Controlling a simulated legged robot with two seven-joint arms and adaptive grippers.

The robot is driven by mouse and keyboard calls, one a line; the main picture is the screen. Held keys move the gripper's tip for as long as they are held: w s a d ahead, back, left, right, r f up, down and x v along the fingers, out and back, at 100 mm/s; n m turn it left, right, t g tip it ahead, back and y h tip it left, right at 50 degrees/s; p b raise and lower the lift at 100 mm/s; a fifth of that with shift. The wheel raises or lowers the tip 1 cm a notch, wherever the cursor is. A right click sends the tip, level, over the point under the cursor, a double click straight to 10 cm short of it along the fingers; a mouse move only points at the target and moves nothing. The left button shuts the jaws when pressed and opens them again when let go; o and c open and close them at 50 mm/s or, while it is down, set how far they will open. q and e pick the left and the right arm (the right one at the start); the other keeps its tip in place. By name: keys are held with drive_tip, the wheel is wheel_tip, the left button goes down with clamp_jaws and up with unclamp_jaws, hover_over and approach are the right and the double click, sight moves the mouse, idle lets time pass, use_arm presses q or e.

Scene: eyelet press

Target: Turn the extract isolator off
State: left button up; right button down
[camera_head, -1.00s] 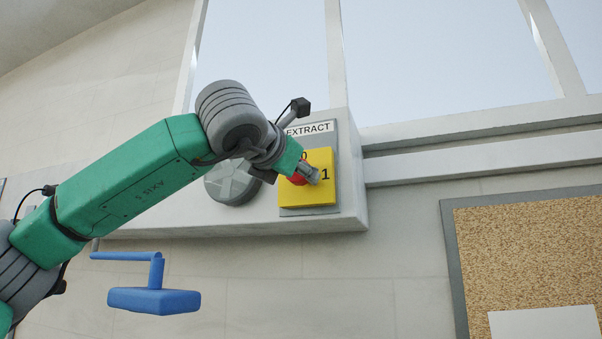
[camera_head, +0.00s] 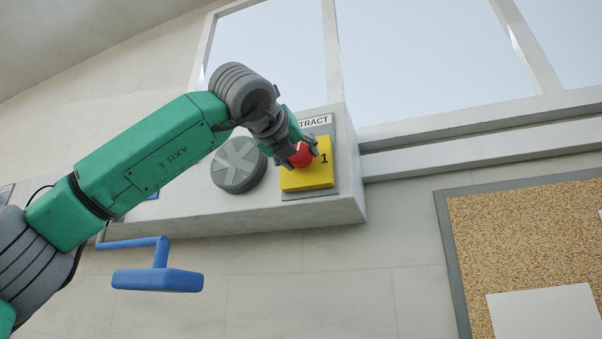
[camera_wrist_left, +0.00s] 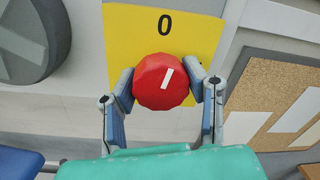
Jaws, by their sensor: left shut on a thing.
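The extract isolator is a yellow plate (camera_head: 308,178) with a red round knob (camera_head: 303,158) under a partly covered label ending in "TRACT". The "1" shows at the right of the plate; my gripper hides the "0" in the head view. In the left wrist view the "0" stands above the red knob (camera_wrist_left: 160,90), and the knob's white mark points up, leaning a little right. My left gripper (camera_head: 302,154) is shut on the knob, one finger on each side; it also shows in the wrist view (camera_wrist_left: 160,88). My right gripper is not in view.
A grey round handwheel (camera_head: 238,166) sits left of the isolator on the same pale housing (camera_head: 345,200). A blue bracket-like part (camera_head: 158,279) is below left. A cork board (camera_head: 530,240) hangs at the right.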

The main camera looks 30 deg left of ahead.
use_arm(q)
drive_tip(key=n+b, duration=0.3)
drive_tip(key=n, duration=0.1)
drive_tip(key=shift+f+n+b, duration=0.15)
drive_tip(key=shift+n+b, duration=0.25)
drive_tip(key=shift+n+y+b, duration=0.4)
drive_tip(key=shift+n+b, duration=0.8)
drive_tip(key=shift+n, duration=0.9)
drive_tip(key=o, duration=1.2)
drive_tip(key=shift+c, duration=0.2)
drive_tip(key=shift+s+a, duration=0.15)
drive_tip(key=shift+a, duration=0.05)
drive_tip(key=v, duration=1.2)
